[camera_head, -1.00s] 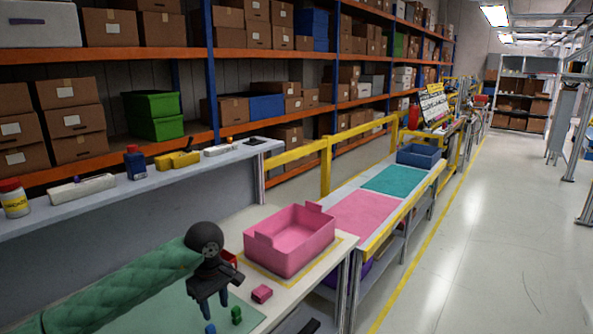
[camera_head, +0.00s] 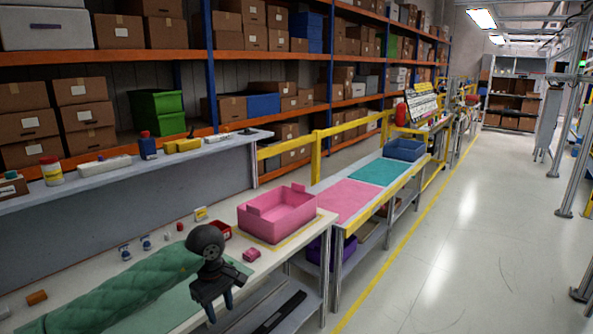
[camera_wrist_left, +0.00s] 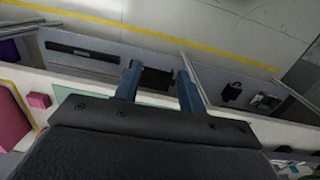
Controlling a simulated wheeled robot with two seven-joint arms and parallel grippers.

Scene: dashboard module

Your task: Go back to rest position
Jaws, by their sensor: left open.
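My left gripper (camera_head: 220,308) hangs at the end of my left arm, which has a green quilted cover (camera_head: 135,290). It is over the front edge of the white workbench (camera_head: 285,249). In the left wrist view, its two blue fingers (camera_wrist_left: 158,75) stand apart with nothing held between them. A small pink block (camera_head: 252,254) lies on the bench to the right of the gripper; it also shows in the left wrist view (camera_wrist_left: 39,100). My right gripper does not show.
A pink bin (camera_head: 277,214) stands on the bench behind the block. A red bin (camera_head: 221,230) is partly hidden by my wrist. A ledge (camera_head: 120,173) with bottles and boxes runs behind the bench. A black bar (camera_head: 280,312) lies below bench level. The aisle at right is clear.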

